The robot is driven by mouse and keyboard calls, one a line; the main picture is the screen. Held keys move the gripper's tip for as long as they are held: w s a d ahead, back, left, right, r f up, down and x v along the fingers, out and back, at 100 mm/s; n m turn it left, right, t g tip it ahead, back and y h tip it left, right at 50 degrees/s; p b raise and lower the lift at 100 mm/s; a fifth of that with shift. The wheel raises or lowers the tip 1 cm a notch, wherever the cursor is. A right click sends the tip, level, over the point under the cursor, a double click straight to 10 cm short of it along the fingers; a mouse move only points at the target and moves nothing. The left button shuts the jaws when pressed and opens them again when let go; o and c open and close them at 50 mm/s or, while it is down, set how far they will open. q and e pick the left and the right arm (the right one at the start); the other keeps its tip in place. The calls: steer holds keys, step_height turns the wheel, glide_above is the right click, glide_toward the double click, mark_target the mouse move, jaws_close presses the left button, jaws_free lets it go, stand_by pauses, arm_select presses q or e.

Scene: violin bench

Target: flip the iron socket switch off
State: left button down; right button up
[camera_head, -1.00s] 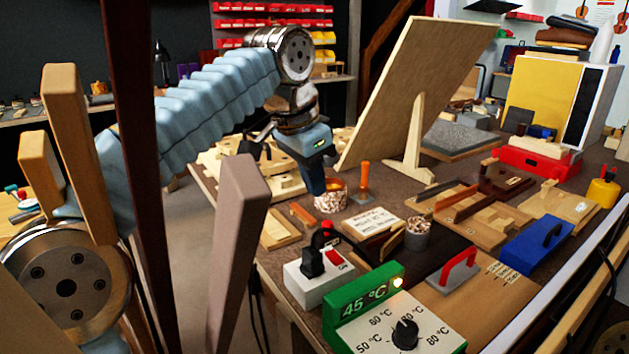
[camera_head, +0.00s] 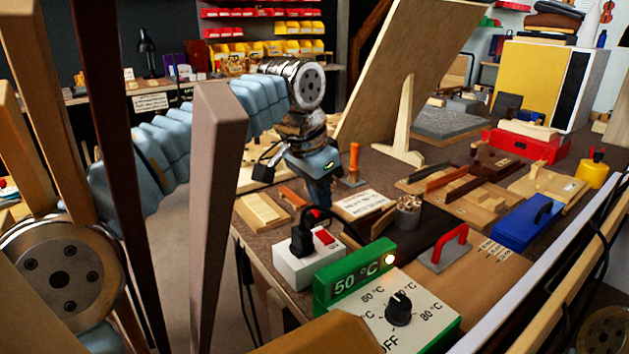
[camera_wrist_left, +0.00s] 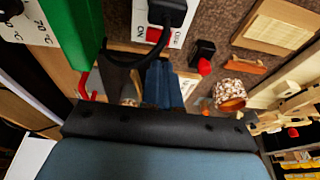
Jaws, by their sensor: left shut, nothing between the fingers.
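The iron socket (camera_head: 296,268) is a white box with a black plug (camera_head: 302,238) in it and a red switch (camera_head: 323,237) beside the plug. The wrist view shows the red switch (camera_wrist_left: 153,35) between the ON and OFF marks; I cannot tell which way it is tipped. My left gripper (camera_head: 321,198) points down, shut and empty, just behind and above the socket. In the wrist view its fingers (camera_wrist_left: 160,90) are below the switch in the picture, and I see no contact. My right gripper is not in view.
A green temperature box (camera_head: 345,283) showing 50 °C, with a dial (camera_head: 399,308), stands in front of the socket. A red-handled tool (camera_head: 447,248), a jar of pellets (camera_head: 408,217) and a wooden block (camera_head: 263,210) are nearby. A large leaning board (camera_head: 410,70) rises behind.

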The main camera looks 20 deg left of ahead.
mark_target(328, 236)
arm_select(q)
steer(key=x, duration=0.4)
steer(key=shift+s+a+f+b, duration=0.2)
steer(key=shift+a+f+b, duration=0.2)
steer(key=shift+f, duration=0.1)
steer(key=shift+w+a+f, duration=0.1)
steer(key=shift+a+f, duration=0.05)
steer(key=shift+f, duration=0.25)
steer(key=shift+s+d+r, duration=0.1)
steer(key=shift+s+d, duration=0.4)
steer(key=shift+d, duration=0.15)
step_height(328, 236, up, 4)
steer(key=p, duration=0.4)
steer(key=shift+s+d+r, duration=0.1)
steer(key=shift+d, duration=0.05)
steer(key=v, duration=0.9)
steer(key=shift+s+r, duration=0.15)
steer(key=shift+r, duration=0.2)
